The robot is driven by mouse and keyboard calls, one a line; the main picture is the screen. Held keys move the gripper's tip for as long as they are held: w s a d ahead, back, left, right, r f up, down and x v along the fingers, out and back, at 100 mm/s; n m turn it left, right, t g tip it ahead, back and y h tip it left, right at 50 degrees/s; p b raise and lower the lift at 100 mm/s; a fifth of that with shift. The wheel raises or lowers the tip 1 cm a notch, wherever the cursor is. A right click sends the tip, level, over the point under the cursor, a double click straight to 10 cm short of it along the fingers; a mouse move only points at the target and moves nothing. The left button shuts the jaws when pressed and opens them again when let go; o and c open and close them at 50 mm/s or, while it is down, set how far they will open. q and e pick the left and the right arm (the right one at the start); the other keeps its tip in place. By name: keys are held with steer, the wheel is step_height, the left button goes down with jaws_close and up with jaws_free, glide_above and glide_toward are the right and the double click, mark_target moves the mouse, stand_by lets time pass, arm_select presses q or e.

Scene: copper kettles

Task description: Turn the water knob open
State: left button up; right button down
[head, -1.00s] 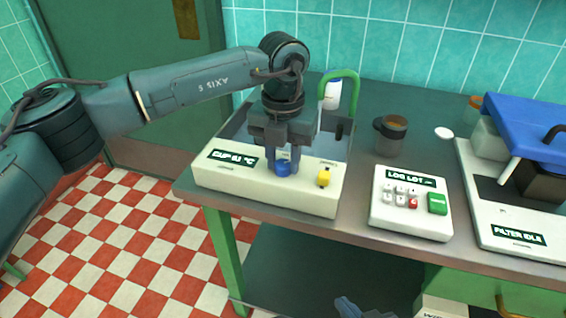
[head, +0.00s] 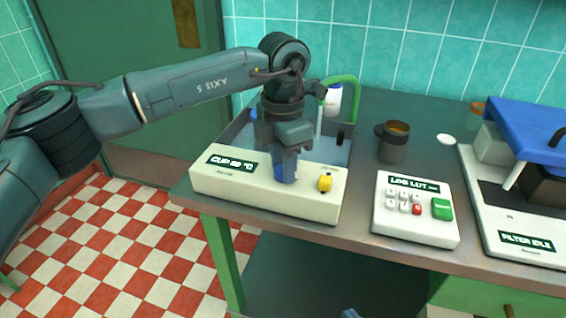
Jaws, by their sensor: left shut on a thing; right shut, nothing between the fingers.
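A blue knob (head: 287,176) is on the front panel of the cream sink unit (head: 225,184). My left gripper (head: 284,165) points down and is shut on the knob, its fingers turned and partly hiding it. A yellow knob (head: 325,183) sits just right of it on the same panel. A green curved tap (head: 345,80) stands behind the basin, and a pale stream of water (head: 319,121) falls from its end. Only a small tip of my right gripper (head: 350,313) shows at the bottom edge, shut and away from the worktop.
A dark cup with brown contents (head: 392,142) stands on the worktop (head: 362,207). A keypad box (head: 415,208) is right of the sink unit, and a blue-lidded filter machine (head: 525,130) is at far right.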

arm_select(q)
steer(key=shift+r, duration=0.1)
stand_by(0.5)
steer(key=o, duration=1)
steer(key=shift+c, duration=0.2)
step_height(320, 180, up, 13)
arm_select(e)
steer(key=shift+w+a+f, duration=0.1)
steer(key=shift+w, duration=0.1)
arm_select(q)
steer(key=shift+r+p, duration=0.15)
steer(key=shift+p, duration=0.15)
